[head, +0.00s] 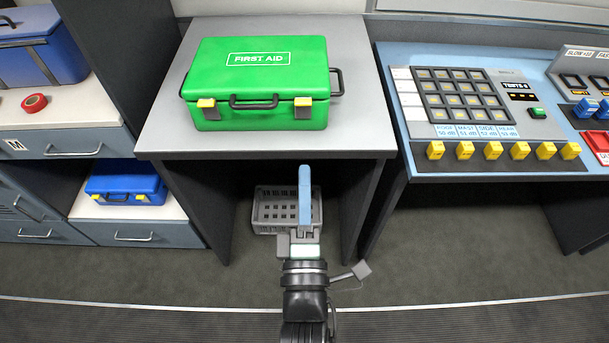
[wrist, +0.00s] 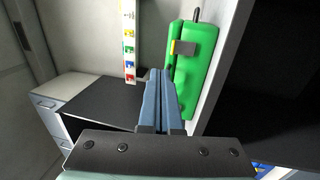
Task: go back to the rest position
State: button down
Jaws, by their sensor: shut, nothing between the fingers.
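My gripper (head: 305,190) is in the lower middle of the head view, in front of the open space under the grey table. Its blue fingers are together and hold nothing. The gripper also shows in the wrist view (wrist: 159,82), with its fingers pointing away from the camera. A green first aid case (head: 261,90) with yellow latches lies shut on the table, beyond the gripper in the head view. Part of the case shows in the wrist view (wrist: 197,70), apparently beyond the fingers; I cannot tell the gap.
The grey table (head: 165,135) has dark side panels. A grey crate (head: 262,210) stands on the floor beneath it. A control desk (head: 480,167) with yellow switches is at right. Drawers with blue cases (head: 125,184) and a red tape roll (head: 34,102) are at left. The front floor is open.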

dwell(0.3)
jog(key=w+d+r+m+t+p, duration=0.15)
jog(key=r+m, duration=0.25)
jog(key=r, duration=0.9)
jog(key=w+a+r+m+t+p, duration=0.1)
jog(key=w+r+m+t+p, duration=0.2)
jog(key=r, duration=1.1)
jog(key=s+r+m+t, duration=0.1)
jog(key=s+r+m, duration=0.2)
jog(key=r, duration=0.6)
jog(key=s+r+m+p, duration=0.1)
jog(key=s+r+m, duration=0.3)
jog(key=r, duration=0.5)
jog(key=s+r+m+t, duration=0.1)
jog(key=s+r+m, duration=0.2)
jog(key=r, duration=0.5)
jog(key=shift+s+a+r+m+t+p, duration=0.3)
jog(key=shift+s+a+r+m+t, duration=0.1)
jog(key=shift+m, duration=0.1)
